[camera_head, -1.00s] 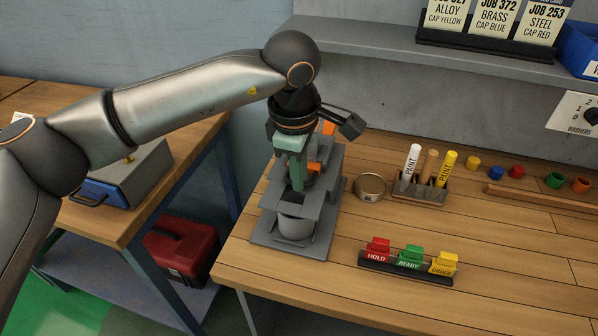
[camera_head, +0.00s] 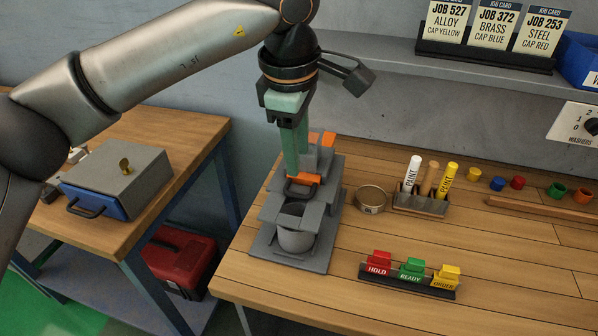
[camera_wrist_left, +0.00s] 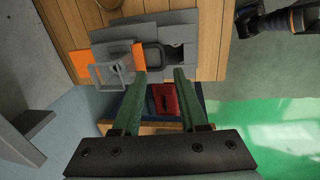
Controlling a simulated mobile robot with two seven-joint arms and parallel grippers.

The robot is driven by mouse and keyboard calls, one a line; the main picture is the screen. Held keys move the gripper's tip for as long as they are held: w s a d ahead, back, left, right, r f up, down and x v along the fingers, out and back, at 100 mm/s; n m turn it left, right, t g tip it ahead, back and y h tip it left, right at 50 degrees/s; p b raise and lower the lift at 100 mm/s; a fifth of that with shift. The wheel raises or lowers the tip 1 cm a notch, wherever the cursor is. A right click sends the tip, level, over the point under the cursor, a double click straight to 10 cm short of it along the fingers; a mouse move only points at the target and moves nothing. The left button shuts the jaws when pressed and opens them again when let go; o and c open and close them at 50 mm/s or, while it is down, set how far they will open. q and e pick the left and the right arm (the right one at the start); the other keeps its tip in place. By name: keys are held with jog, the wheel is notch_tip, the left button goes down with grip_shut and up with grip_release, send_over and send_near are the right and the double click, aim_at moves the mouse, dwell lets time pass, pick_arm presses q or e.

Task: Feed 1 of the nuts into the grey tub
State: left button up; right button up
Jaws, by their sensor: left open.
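The grey tub (camera_head: 296,240) stands upright at the front of a grey stepped dispenser (camera_head: 318,222), partly under a grey plate; its inside is mostly hidden. An orange piece (camera_head: 304,179) with a dark loop sits mid-dispenser, and another orange piece (camera_head: 328,140) is higher at the back. My left gripper (camera_head: 292,172), with green fingers, is open over the dispenser, tips close to the lower orange piece; contact is unclear. In the left wrist view, the open fingers (camera_wrist_left: 160,75) are apart with nothing between them. I can make out no nuts.
A round tin (camera_head: 371,200), a marker holder (camera_head: 420,203) and a HOLD/READY/ORDER sign rack (camera_head: 408,276) stand right of the dispenser. A blue-drawered box (camera_head: 118,178) is on the left bench. The bench front right is clear.

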pick_arm(q)
jog(key=shift+s+a+r, duration=0.1)
jog(key=shift+s+r, duration=0.05)
jog(key=shift+r, duration=0.9)
jog(key=shift+s+r, duration=0.15)
jog(key=shift+r, duration=0.9)
